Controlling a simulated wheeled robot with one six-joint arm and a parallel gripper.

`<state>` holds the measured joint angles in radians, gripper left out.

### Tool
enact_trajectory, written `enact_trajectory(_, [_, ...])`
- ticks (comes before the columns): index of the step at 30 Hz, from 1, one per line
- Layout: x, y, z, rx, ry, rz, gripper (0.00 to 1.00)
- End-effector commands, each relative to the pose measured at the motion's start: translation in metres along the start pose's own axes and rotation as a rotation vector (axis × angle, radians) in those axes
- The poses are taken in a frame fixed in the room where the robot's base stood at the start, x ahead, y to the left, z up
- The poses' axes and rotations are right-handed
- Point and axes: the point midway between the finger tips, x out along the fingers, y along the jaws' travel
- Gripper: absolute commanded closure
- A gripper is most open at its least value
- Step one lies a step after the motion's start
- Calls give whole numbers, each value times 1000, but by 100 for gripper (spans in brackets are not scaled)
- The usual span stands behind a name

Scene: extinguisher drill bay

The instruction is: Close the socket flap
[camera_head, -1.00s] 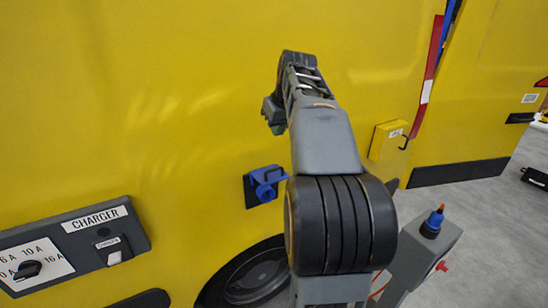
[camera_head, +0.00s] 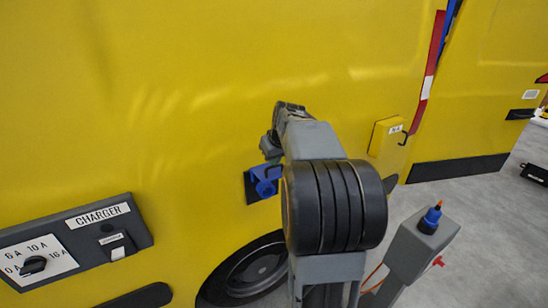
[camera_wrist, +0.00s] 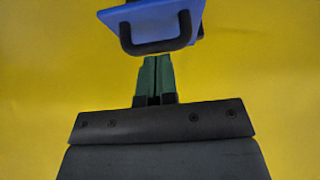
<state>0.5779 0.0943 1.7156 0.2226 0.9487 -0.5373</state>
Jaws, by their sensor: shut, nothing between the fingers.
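The blue socket (camera_head: 262,185) sits on a dark plate on the yellow vehicle side, just above the wheel. Its blue flap, with a dark bar handle (camera_wrist: 160,47), fills the top of the wrist view; the flap (camera_wrist: 165,18) appears to stand open, out from the vehicle side. In the head view my arm hides part of it. My gripper (camera_wrist: 153,60) is shut and empty, its green fingers pointing towards the handle. The fingertips are close beneath the handle in the picture; I cannot tell whether they touch. In the head view my gripper (camera_head: 270,147) is just above the socket.
A charger panel (camera_head: 75,240) with a dial and a switch is at lower left. A yellow box (camera_head: 385,137) with a dark hook is to the right of my arm. A grey post (camera_head: 422,247) with a blue and orange top stands at lower right. Grey floor is beyond.

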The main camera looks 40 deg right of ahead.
Motion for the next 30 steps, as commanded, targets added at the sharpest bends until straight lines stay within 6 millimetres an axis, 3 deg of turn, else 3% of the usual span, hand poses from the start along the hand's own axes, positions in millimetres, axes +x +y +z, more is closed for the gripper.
enact_trajectory(30, [9, -1, 7, 0, 96, 1, 100])
